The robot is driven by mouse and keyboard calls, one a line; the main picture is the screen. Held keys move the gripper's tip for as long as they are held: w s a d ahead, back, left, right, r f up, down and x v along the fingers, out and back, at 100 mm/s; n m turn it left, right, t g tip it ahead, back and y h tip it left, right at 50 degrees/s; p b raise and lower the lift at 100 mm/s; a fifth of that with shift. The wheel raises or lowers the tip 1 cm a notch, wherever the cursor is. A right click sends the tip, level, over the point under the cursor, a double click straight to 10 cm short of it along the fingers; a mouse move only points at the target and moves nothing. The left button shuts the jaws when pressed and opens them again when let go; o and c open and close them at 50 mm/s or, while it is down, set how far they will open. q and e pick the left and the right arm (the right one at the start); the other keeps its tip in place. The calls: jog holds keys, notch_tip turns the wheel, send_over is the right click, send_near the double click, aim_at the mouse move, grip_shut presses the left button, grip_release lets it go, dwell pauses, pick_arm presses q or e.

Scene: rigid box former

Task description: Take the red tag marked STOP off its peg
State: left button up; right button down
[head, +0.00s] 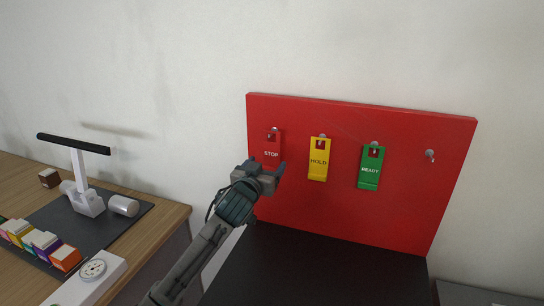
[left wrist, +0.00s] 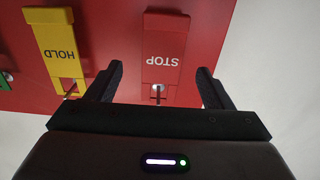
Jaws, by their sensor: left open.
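The red STOP tag (head: 271,150) hangs on a peg (head: 273,131) at the left of the red board (head: 400,205). In the left wrist view the STOP tag (left wrist: 163,50) appears upside down, with its peg (left wrist: 158,90) at its slotted end. My left gripper (head: 264,168) is open just in front of the tag's lower part and partly covers it. In the left wrist view the fingers of my left gripper (left wrist: 160,85) stand apart on either side of the tag's peg end, not visibly touching it. My right gripper is not in view.
A yellow HOLD tag (head: 318,163) and a green READY tag (head: 370,170) hang to the right, then an empty peg (head: 430,154). A dark surface (head: 310,270) lies below the board.

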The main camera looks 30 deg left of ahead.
aim_at(271, 156)
pick_arm(q)
jog(key=p+x, duration=0.2)
jog(key=x, duration=0.1)
jog(key=shift+w+a+r, duration=0.1)
jog(key=shift+w+a, duration=0.15)
jog(key=shift+a, duration=0.05)
jog(key=shift+w+p, duration=0.35)
jog(key=shift+p, duration=0.05)
jog(key=shift+w+a, duration=0.1)
jog(key=shift+w, duration=0.2)
jog(key=c, duration=1)
